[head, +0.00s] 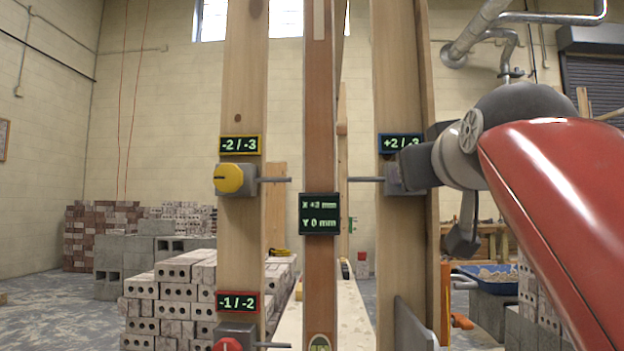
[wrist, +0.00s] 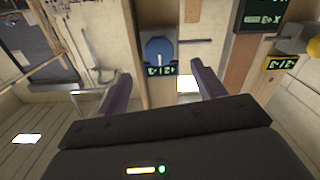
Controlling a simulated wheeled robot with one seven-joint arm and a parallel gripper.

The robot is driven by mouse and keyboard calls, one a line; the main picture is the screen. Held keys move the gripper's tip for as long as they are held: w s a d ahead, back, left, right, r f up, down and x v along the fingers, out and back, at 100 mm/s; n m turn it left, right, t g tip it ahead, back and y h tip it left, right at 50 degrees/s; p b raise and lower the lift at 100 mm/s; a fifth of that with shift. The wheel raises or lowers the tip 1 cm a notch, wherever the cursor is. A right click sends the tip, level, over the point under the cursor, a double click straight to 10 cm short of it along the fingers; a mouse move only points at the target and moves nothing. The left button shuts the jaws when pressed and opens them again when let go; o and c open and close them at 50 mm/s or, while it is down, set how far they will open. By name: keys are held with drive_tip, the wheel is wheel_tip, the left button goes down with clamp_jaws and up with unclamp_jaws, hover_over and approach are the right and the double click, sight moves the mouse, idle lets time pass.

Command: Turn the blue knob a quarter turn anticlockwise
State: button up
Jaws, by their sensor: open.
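The blue knob (wrist: 158,50) shows in the wrist view on a wooden post, beside its small label (wrist: 161,70), which appears upside down there. In the head view the knob itself is hidden behind my gripper (head: 418,165); its grey box (head: 393,187) and blue-framed label "+2 / -3" (head: 396,143) show in part. My gripper (wrist: 161,72) is open and empty, its fingers on either side of the knob's line and apart from it. The knob's pointer direction is too small to tell. A dark display (head: 319,214) reads about "X +2 mm, Y 0 mm".
A yellow knob (head: 229,178) labelled "-2 / -3" and a red knob (head: 228,345) labelled "-1 / -2" sit on the left post (head: 243,90). Thin rods reach from the boxes toward the middle post (head: 319,110). Block stacks (head: 170,290) stand behind.

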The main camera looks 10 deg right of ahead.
drive_tip(key=p+x, duration=0.1)
drive_tip(key=x, duration=0.6)
drive_tip(key=shift+w, duration=0.25)
drive_tip(key=shift+d+r, duration=0.1)
drive_tip(key=shift+d, duration=0.05)
drive_tip(key=shift+c, duration=0.3)
drive_tip(key=c, duration=0.9)
drive_tip(key=shift+c, duration=0.2)
drive_tip(key=shift+n, duration=0.3)
drive_tip(key=shift+n+p, duration=0.9)
drive_tip(key=shift+n, duration=7.5)
